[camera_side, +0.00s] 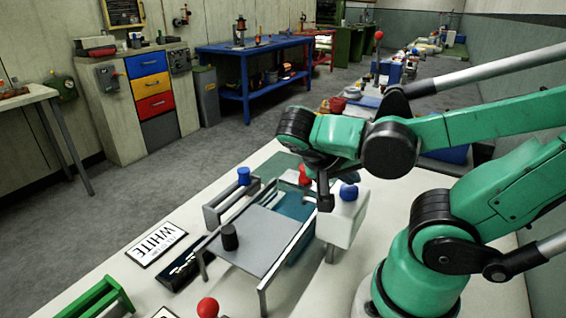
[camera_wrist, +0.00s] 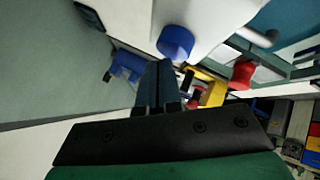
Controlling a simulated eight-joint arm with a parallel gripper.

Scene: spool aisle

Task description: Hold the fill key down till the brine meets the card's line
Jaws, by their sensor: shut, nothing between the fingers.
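My gripper (camera_side: 325,198) points down beside a white box (camera_side: 338,230) and is shut with nothing held; its dark fingers (camera_wrist: 158,82) show in the wrist view. A blue knob (camera_side: 348,191) tops the white box, right of the fingers; it also shows in the wrist view (camera_wrist: 175,42). A red knob (camera_side: 304,175) stands behind the fingers, and in the wrist view (camera_wrist: 243,73) to their right. I cannot tell which knob is the fill key. A teal area (camera_side: 293,204) lies behind a grey platform; its level is unclear.
The grey platform (camera_side: 262,243) on legs carries a black cylinder (camera_side: 229,237). A grey trough (camera_side: 229,205) with a blue knob (camera_side: 244,176) stands behind it. A green rack (camera_side: 98,300) and a red ball (camera_side: 208,307) are at the front.

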